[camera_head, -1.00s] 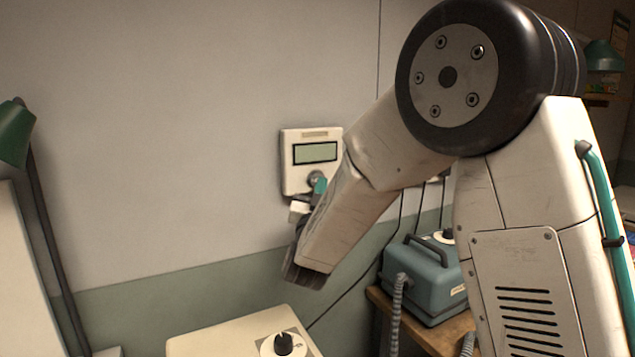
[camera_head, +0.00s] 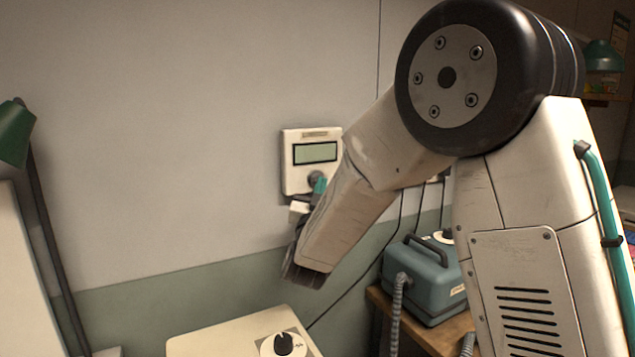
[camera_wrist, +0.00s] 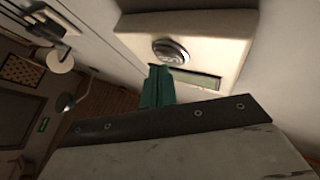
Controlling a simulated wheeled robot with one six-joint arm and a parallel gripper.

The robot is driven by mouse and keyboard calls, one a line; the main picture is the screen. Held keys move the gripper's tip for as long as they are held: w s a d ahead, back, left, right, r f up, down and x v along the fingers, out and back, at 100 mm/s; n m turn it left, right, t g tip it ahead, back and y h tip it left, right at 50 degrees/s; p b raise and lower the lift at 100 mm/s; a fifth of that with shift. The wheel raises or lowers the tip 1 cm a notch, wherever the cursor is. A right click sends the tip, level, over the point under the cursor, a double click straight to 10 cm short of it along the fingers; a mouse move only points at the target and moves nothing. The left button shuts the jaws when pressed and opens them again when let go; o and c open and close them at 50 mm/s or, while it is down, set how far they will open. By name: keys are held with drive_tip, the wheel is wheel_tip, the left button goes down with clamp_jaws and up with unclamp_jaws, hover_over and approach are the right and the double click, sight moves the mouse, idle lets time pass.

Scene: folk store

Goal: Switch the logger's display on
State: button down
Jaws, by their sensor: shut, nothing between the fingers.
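The logger (camera_head: 299,178) is a cream box on the wall with a grey-green display (camera_head: 315,153), which looks blank. A round grey button (camera_head: 316,178) sits below the display. In the wrist view the logger (camera_wrist: 222,32) fills the top, with its silver button (camera_wrist: 171,52) and part of the display (camera_wrist: 200,80). My gripper (camera_head: 319,187) has teal fingers, shut and empty, at the button's lower edge. In the wrist view the gripper fingertips (camera_wrist: 160,70) lie just below the button and overlap the display's edge. I cannot tell whether they touch the button.
A cream box with a dark knob (camera_head: 284,344) stands below the logger. A blue-green case (camera_head: 425,280) with a hose sits on a wooden table at right. A green lamp (camera_head: 15,133) stands at left. The wall left of the logger is clear.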

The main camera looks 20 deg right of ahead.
drive_tip(key=shift+w, duration=0.35)
drive_tip(key=shift+s, duration=0.4)
idle(0.3)
drive_tip(key=s+d, duration=0.1)
drive_tip(key=s, duration=0.5)
drive_tip(key=shift+d, duration=0.1)
idle(2.5)
